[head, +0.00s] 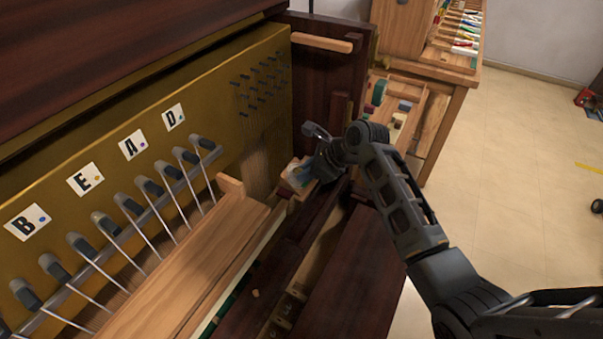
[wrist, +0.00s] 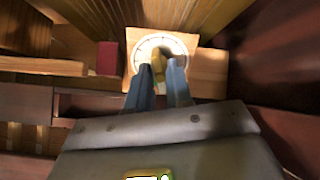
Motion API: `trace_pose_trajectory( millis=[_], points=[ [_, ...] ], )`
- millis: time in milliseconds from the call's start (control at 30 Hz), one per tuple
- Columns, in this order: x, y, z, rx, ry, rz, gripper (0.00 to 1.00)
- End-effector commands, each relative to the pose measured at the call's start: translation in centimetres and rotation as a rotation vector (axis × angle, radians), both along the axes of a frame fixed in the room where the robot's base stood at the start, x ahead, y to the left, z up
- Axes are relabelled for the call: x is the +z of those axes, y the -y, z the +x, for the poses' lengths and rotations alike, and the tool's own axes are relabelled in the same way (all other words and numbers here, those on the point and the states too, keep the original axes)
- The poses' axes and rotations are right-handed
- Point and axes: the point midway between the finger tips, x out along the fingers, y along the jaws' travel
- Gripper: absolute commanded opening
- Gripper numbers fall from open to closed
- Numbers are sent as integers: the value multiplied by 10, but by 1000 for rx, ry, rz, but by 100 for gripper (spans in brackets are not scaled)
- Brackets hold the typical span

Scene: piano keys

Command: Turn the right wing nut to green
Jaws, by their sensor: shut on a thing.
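The right wing nut (wrist: 158,62) is a small brass-coloured piece at the centre of a round white dial (wrist: 142,44) with dark marks, set on a wooden block (wrist: 208,68). My gripper (wrist: 161,74) has its two blue fingers closed around the wing nut. In the head view my gripper (head: 299,175) reaches down to the wooden block at the right end of the keyboard, inside the piano case. The fingers cover part of the dial and of the wing nut.
A gold plate (head: 220,100) with letter cards and a row of dark hammers (head: 160,190) stand to the left. A dark wooden side panel (head: 325,75) rises behind the gripper. A reddish block (wrist: 108,58) sits left of the dial. A workbench (head: 445,95) stands beyond the piano.

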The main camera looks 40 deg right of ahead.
Motion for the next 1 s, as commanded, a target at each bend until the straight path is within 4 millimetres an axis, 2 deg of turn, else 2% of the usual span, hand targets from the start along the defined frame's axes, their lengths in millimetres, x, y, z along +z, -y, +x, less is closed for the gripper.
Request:
trace_pose_trajectory(
  millis=[367,600,633,900,1000],
  points=[
    [-4,-1,-2,-39,-23,34,0],
    [-4,-2,-2,-198,-74,157,0],
    [-4,-2,-3,-195,-73,155,23],
    [-2,-1,-1,-193,-66,151,49],
    [-1,0,-1,-192,-65,151,49]
  ],
)
